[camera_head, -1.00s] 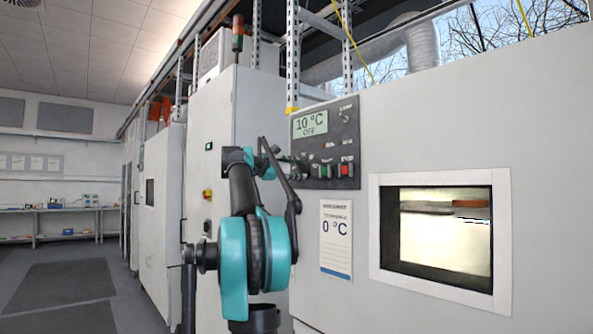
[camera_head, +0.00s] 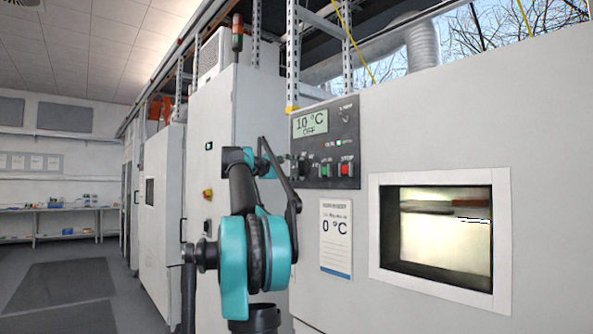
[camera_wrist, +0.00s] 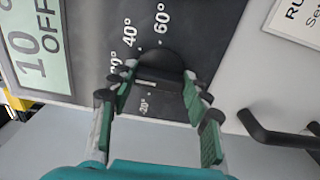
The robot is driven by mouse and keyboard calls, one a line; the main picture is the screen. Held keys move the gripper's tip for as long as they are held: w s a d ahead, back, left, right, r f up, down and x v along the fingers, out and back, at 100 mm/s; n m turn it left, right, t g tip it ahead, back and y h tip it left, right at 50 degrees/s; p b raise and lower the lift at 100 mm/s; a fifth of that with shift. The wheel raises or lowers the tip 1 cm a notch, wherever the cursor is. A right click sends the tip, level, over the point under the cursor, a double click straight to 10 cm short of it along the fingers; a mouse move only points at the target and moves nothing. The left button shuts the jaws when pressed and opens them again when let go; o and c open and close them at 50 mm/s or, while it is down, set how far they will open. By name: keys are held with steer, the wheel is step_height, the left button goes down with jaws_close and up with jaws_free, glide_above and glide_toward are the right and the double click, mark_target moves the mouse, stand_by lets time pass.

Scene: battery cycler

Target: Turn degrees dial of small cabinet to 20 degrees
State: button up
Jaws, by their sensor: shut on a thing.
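The degrees dial (camera_wrist: 160,66) is a dark round knob on the small cabinet's control panel (camera_head: 345,125). White marks for 40° and 60° show beside it in the wrist view, with a partly covered mark that looks like 20° and a -20° mark between the fingers. My gripper (camera_wrist: 158,88) has its green-padded fingers on either side of the dial, shut on it. The display (camera_head: 310,122) reads 10 °C OFF. In the head view, my arm partly hides the dial.
A green button (camera_head: 324,171) and a red stop button (camera_head: 347,169) sit to the right of the dial. A paper label (camera_head: 336,240) reading 0 °C hangs below the panel. A window (camera_head: 440,300) is further right. A dark bar handle (camera_wrist: 275,135) juts out near my gripper.

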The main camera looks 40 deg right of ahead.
stand_by(0.3)
steer(key=o, duration=1.2)
steer(key=shift+c, duration=0.2)
steer(key=s+a, duration=0.1)
steer(key=a, duration=1.1)
steer(key=shift+f, duration=0.1)
